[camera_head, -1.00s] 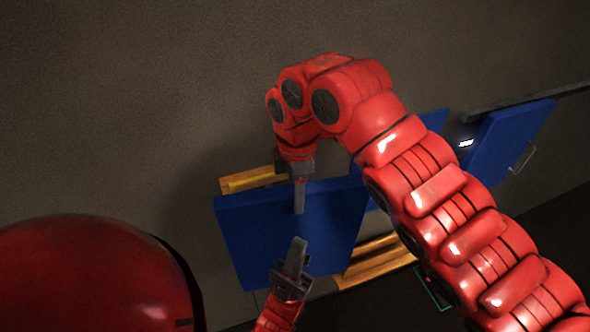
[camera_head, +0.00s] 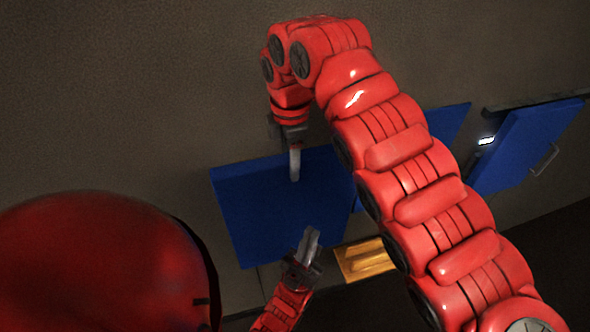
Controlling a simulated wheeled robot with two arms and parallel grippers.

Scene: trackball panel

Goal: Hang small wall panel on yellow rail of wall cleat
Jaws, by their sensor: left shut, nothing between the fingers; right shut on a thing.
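The small wall panel is a blue board (camera_head: 260,215), tilted slightly in the picture, in front of the wall. My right gripper (camera_head: 295,170) comes down from above and is shut on the panel near its top edge; one grey finger shows on the front face. My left gripper (camera_head: 309,245) is shut and empty at the panel's lower right edge; I cannot tell whether it touches. The yellow rail of the wall cleat is hidden, and the panel covers where it showed earlier. Whether the panel rests on the rail cannot be seen.
A wooden piece (camera_head: 366,259) shows below right of the panel. Another blue panel (camera_head: 450,124) is partly behind my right arm. A blue board with a handle (camera_head: 520,150) hangs from a dark rail (camera_head: 530,104) at right. The wall above left is bare.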

